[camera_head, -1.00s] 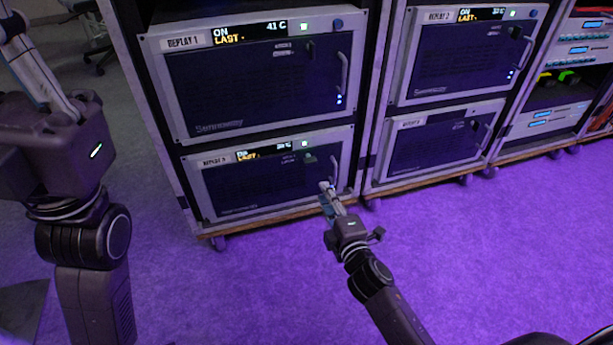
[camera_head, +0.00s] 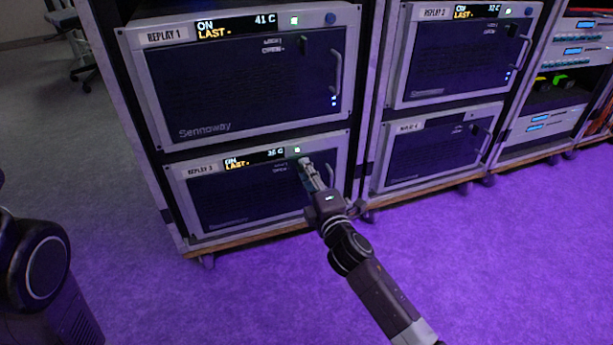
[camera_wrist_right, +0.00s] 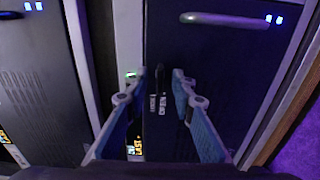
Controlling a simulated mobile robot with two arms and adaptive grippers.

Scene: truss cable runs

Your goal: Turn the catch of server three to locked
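Server three (camera_head: 240,205), labelled REPLAY 3, is the dark lower-left unit in the head view. Its lit display (camera_head: 255,158) shows ON and 36 C. My right gripper (camera_head: 306,165) is at the upper right of its front, over the catch area. In the right wrist view my right gripper (camera_wrist_right: 161,78) is open, its two blue-padded fingers apart. The catch's exact turn is too dark to tell. My left gripper is out of view.
Server one (camera_head: 240,90) sits directly above, and servers two (camera_head: 460,60) and four (camera_head: 430,160) are in the rack to the right. Server three's bar handle (camera_wrist_right: 225,20) crosses the top of the wrist view. The purple-lit floor (camera_head: 500,260) in front is clear.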

